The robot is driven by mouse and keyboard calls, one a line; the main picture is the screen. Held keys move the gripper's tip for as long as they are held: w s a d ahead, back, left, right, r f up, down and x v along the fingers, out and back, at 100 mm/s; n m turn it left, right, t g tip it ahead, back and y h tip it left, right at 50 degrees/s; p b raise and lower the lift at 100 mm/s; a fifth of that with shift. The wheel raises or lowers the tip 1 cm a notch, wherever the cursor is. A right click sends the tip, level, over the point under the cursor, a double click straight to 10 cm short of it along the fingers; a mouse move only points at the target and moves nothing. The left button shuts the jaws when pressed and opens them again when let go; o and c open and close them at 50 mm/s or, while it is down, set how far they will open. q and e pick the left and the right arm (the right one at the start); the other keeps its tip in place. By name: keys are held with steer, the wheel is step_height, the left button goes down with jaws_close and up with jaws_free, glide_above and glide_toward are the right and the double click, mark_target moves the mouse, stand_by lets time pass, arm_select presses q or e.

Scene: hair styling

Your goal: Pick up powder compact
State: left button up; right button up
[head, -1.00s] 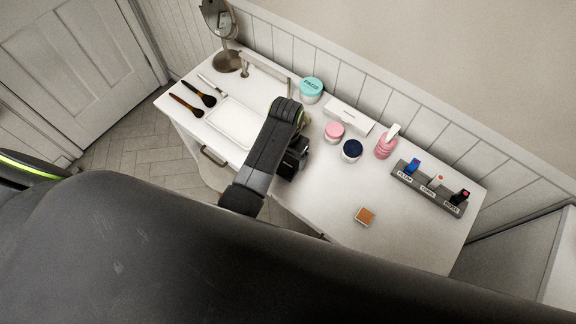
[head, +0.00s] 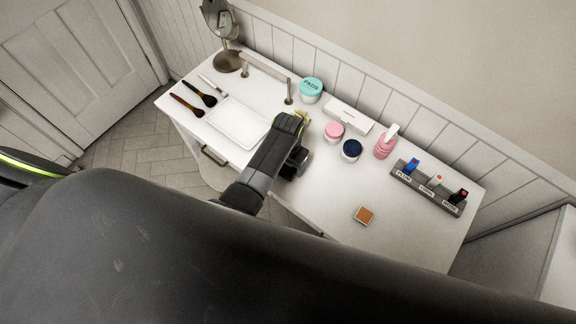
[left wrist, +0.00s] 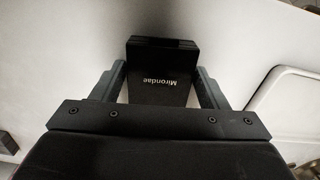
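A black, box-like compact (left wrist: 163,72) lettered "Mirondae" lies on the white surface in the left wrist view. My left gripper (left wrist: 159,66) has one finger on each side of it. The fingers look spread, with a narrow gap at least on the left side. The compact's near end is hidden by the gripper body. In the head view my left gripper (head: 295,163) is a dark shape at the middle of the table, and I cannot separate the compact from it there. My right gripper is not in view.
A pink jar (head: 334,132), dark-blue-lidded jar (head: 351,150) and pink bottle (head: 385,146) stand right of the gripper.

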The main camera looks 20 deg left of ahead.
arm_select(q)
steer(key=c, duration=0.7)
